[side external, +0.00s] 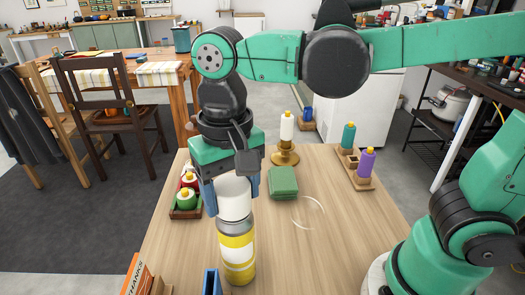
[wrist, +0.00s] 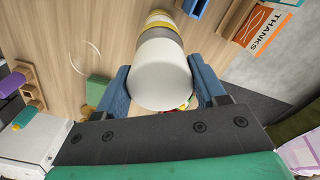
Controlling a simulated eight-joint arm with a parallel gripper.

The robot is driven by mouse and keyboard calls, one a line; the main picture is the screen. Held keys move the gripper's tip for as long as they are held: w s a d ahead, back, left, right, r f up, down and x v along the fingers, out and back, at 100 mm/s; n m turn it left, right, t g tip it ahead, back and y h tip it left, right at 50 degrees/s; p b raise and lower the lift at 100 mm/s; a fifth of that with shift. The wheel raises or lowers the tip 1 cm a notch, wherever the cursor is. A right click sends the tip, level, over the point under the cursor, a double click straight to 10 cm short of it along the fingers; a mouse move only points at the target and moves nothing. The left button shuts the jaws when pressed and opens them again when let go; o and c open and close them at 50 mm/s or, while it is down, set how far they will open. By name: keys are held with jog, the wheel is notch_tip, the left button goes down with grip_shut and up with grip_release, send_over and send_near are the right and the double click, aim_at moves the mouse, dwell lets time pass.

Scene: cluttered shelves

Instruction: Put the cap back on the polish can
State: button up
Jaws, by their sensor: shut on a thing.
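The polish can (side external: 237,252) stands upright on the wooden table, yellow and white with a grey shoulder. The white cap (side external: 234,198) is right over its top. My gripper (side external: 233,192) is shut on the cap, with a blue finger on each side. In the wrist view, the cap (wrist: 163,75) sits between the two fingers (wrist: 162,90), and the can's yellow and grey bands (wrist: 160,22) show beyond it. The cap hides the can's mouth, so I cannot tell whether the cap is seated or only just above.
A green block (side external: 283,182) and a thin pale ring (side external: 309,212) lie right of the can. A brass holder with a white candle-like piece (side external: 287,140) stands behind. A small crate (side external: 186,202) is left. Purple and teal pieces (side external: 365,166) stand at the right edge. An orange "THANKS" box (side external: 136,274) is front left.

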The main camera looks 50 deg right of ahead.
aim_at(231, 184)
jog(key=shift+f, duration=0.2)
dwell(0.7)
jog(key=o, duration=1.3)
notch_tip(231, 184, up, 5)
jog(key=shift+r, duration=0.1)
jog(key=d+f+n+t, duration=0.1)
jog(key=d+f+t, duration=0.1)
jog(key=d, duration=0.2)
jog(key=w+d+f+n+t, duration=0.1)
jog(key=d+f+t, duration=0.1)
jog(key=d+f, duration=0.1)
jog(key=d+f+n+t, duration=0.1)
jog(key=d+f+t, duration=0.1)
jog(key=d, duration=0.3)
jog(key=shift+w+d+f+t, duration=0.25)
jog(key=shift+w+d+t, duration=0.15)
jog(key=shift+t, duration=0.2)
